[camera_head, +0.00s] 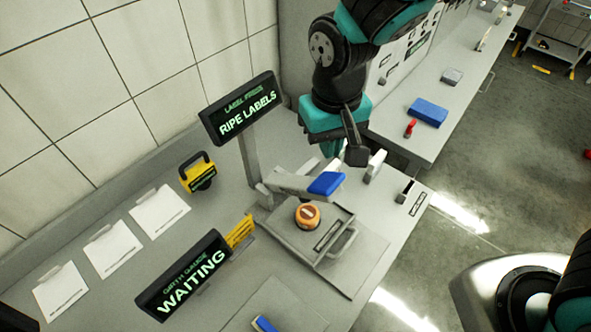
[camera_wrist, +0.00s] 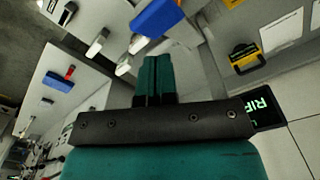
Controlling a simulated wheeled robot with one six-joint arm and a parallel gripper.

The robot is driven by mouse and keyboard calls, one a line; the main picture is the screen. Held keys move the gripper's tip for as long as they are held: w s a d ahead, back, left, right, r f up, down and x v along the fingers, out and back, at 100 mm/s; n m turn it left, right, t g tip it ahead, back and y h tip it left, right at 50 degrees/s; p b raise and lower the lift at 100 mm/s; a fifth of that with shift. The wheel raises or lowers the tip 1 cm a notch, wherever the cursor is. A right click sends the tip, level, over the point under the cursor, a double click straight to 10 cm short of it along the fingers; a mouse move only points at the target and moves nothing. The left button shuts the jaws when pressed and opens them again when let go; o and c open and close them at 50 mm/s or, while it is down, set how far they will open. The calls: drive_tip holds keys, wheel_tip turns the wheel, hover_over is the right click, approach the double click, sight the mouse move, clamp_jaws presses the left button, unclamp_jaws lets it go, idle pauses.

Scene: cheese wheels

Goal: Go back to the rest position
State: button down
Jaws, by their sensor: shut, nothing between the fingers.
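My gripper (camera_wrist: 154,80) points away from the wrist camera in the wrist view, its two teal fingers together with nothing between them. In the head view my gripper (camera_head: 331,147) hangs over the bench, partly hidden behind my arm, above and behind the label press. The press has a blue-ended lever (camera_head: 326,183) over a grey tray (camera_head: 300,240). A small orange cheese wheel (camera_head: 307,216) sits on the tray. The blue lever end also shows at the top of the wrist view (camera_wrist: 157,18).
The "RIPE LABELS" sign (camera_head: 240,110) stands on a post close left of my arm. A "WAITING" sign (camera_head: 184,275) and a yellow-black device (camera_head: 198,173) stand on the bench. A second bench (camera_head: 440,135) at right holds a blue block (camera_head: 428,112) and a red-handled tool (camera_head: 410,128).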

drive_tip(key=shift+r+p, duration=0.5)
drive_tip(key=shift+r, duration=0.45)
drive_tip(key=s+d+f+n+y+b, duration=0.1)
drive_tip(key=s+d+n+y+b, duration=0.3)
drive_tip(key=s+b, duration=0.9)
drive_tip(key=shift+d+f+b, duration=0.2)
drive_tip(key=shift+d+b, duration=0.35)
drive_tip(key=shift+d, duration=0.5)
idle(0.7)
